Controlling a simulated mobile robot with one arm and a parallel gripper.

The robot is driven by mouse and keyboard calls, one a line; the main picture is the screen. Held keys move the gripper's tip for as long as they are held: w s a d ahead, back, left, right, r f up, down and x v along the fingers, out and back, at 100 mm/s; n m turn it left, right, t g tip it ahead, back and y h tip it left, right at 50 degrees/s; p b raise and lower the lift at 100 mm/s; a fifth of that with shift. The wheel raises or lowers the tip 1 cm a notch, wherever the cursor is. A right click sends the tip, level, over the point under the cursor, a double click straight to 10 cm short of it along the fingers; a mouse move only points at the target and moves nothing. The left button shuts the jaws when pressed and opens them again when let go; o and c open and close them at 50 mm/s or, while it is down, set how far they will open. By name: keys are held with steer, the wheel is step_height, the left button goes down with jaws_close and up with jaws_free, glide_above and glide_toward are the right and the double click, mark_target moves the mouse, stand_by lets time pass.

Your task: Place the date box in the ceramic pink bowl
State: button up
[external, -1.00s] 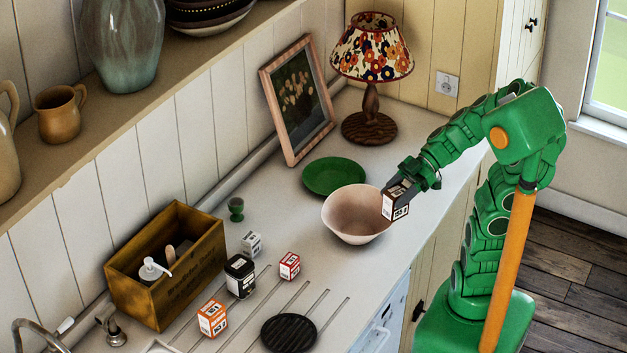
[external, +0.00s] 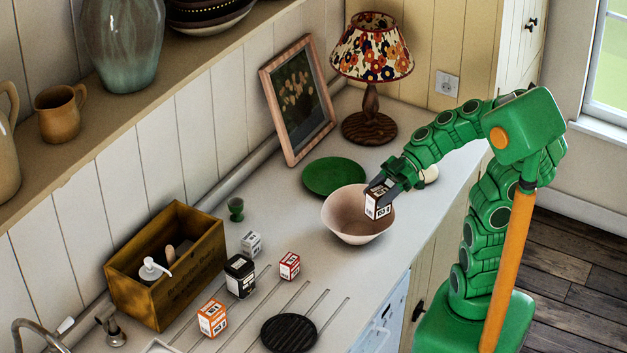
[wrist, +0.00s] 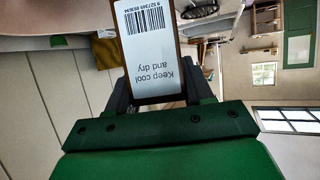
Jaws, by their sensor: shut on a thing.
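My gripper (external: 385,187) is shut on a small brown and white box (external: 378,201), which I take to be the date box. In the wrist view the box (wrist: 150,50) shows a white label with a barcode and "Keep cool and dry" between my fingers. The pink ceramic bowl (external: 345,228) stands on the counter. In the external view the box overlaps the right part of the bowl's opening. It appears to be held over or at the bowl; its exact height is hard to tell.
A green plate (external: 333,176) lies behind the bowl, near a lamp (external: 370,125) and a picture frame (external: 298,100). A red and white box (external: 289,265), an orange box (external: 212,318), a black tin (external: 240,275) and a black round trivet (external: 289,333) are toward the front left.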

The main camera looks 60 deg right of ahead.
steer(key=shift+w+d+f, duration=0.1)
steer(key=shift+w+f, duration=0.95)
steer(key=shift+f, duration=0.55)
steer(key=shift+w+d+f, duration=0.1)
steer(key=shift+w+f, duration=0.95)
steer(key=shift+f, duration=0.55)
steer(key=shift+w+d+f, duration=0.1)
steer(key=shift+w+f, duration=0.95)
steer(key=shift+f, duration=0.55)
steer(key=o, duration=1.2)
steer(key=shift+f, duration=0.1)
steer(key=shift+c, duration=0.2)
